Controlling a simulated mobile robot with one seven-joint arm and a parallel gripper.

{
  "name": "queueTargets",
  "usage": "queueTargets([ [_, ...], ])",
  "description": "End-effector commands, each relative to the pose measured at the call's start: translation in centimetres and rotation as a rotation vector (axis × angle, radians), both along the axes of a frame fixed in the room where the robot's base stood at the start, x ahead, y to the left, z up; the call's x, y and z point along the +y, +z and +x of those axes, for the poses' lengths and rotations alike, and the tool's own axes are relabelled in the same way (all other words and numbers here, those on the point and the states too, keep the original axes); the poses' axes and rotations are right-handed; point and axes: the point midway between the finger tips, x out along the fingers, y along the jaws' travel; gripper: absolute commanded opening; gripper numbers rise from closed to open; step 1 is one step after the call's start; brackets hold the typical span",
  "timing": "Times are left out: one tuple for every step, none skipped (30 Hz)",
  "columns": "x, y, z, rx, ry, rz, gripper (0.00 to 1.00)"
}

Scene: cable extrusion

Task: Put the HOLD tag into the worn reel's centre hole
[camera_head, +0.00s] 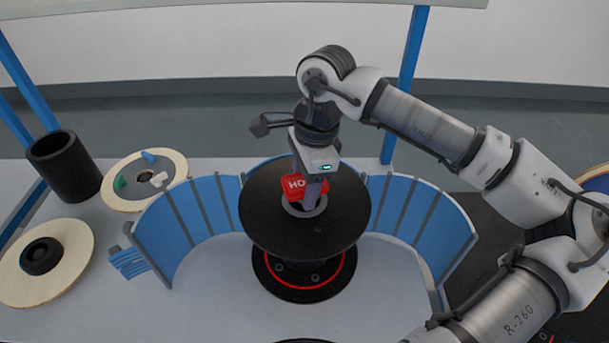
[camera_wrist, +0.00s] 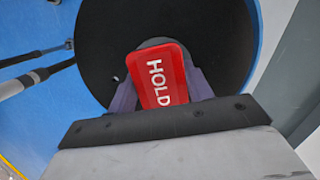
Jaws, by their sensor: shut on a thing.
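The red HOLD tag (camera_head: 293,186) is held in my gripper (camera_head: 312,190), over the centre of a black reel (camera_head: 275,222). In the wrist view the tag (camera_wrist: 158,76) lies between the two purple fingers of my gripper (camera_wrist: 160,85), its white lettering facing the camera. The reel's grey centre hole (camera_head: 304,208) shows just below the tag and fingers. The tag and fingers hide most of the hole, and I cannot tell whether the tag's lower end is inside it. The black reel (camera_wrist: 215,40) fills the middle of the wrist view.
A curved blue panelled guard (camera_head: 165,232) stands around the back and sides of the reel. At left are a black cylinder (camera_head: 64,165), a pale disc with small coloured pieces (camera_head: 178,163) and another pale reel (camera_head: 75,262). Blue strips (camera_head: 128,262) lie beside the guard.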

Motion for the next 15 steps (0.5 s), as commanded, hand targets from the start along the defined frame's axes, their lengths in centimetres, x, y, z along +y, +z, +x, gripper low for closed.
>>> queueTargets([
  [0.0, -0.9, 0.0, 0.0, 0.0, 0.001, 0.28],
  [0.0, -1.2, 0.0, 0.0, 0.0, 0.0, 0.28],
  [0.0, -1.5, 0.0, 0.0, 0.0, 0.0, 0.28],
  [0.0, -1.7, 0.0, 0.0, 0.0, 0.0, 0.28],
  [0.0, -1.9, 0.0, -0.001, 0.0, -0.001, 0.28],
  [0.0, -2.1, 0.0, 0.0, 0.0, -0.001, 0.28],
  [0.0, -2.3, 0.0, 0.0, 0.0, -0.001, 0.28],
  [0.0, -2.4, 0.0, 0.001, 0.0, -0.001, 0.28],
  [0.0, -2.5, 0.0, 0.002, 0.0, -0.002, 0.28],
  [0.0, -2.6, 0.0, 0.003, 0.0, -0.002, 0.28],
  [0.0, -2.6, -0.1, 0.003, 0.001, -0.002, 0.28],
  [0.0, -2.7, -0.1, 0.003, 0.002, -0.002, 0.28],
  [0.0, -2.7, -0.1, 0.003, 0.002, -0.002, 0.28],
  [0.0, -2.7, -0.1, 0.003, 0.003, -0.001, 0.28],
  [0.0, -2.7, -0.1, 0.003, 0.003, -0.001, 0.28],
])
